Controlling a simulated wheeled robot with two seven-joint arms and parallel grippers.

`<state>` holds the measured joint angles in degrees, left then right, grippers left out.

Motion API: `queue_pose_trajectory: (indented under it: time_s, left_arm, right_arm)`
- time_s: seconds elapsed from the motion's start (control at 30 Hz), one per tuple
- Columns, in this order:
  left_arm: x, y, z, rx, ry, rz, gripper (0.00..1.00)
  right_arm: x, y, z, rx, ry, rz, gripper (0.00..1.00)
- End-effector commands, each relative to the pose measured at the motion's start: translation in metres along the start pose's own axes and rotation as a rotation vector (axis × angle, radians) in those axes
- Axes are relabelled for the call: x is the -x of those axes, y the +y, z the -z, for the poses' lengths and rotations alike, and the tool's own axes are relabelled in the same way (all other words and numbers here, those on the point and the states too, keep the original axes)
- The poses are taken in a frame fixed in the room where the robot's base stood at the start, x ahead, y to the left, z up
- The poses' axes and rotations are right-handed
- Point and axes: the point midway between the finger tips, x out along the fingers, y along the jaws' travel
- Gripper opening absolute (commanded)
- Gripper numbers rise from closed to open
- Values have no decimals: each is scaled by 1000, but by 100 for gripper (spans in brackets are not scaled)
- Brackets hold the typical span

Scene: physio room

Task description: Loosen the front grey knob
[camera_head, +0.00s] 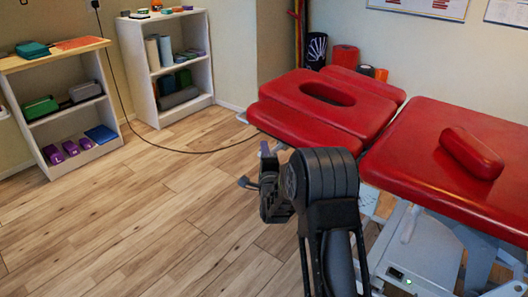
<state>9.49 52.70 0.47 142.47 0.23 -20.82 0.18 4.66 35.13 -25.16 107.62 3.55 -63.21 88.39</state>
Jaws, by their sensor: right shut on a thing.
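The red treatment table (440,150) stands at the right, with a separate red headrest section (300,122) that has an oval face hole. My right arm reaches up from the bottom middle to the near edge of the headrest. My right gripper (268,185) is beside and below that edge and is shut on the front grey knob (246,183). A small grey part of the knob sticks out to the left of the jaws. The rest of it is hidden by the gripper. My left gripper is not in view.
A black cable runs from the wall across the floor to the headrest. Two shelves, a wooden-topped one (55,62) and a white one (133,70), stand at the left. A red bolster (471,153) lies on the table. The wooden floor (130,215) at left is clear.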

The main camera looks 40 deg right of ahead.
Motion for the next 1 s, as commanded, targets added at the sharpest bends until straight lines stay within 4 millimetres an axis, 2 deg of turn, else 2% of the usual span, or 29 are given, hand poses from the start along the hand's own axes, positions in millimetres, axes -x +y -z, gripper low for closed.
queue_pose_trajectory:
  time_s: [0.57,1.0]
  left_arm:
    - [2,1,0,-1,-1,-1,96]
    - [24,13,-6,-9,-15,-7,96]
  right_arm:
    - [0,0,0,19,0,-21,0]
    - [0,1,0,188,0,-191,0]
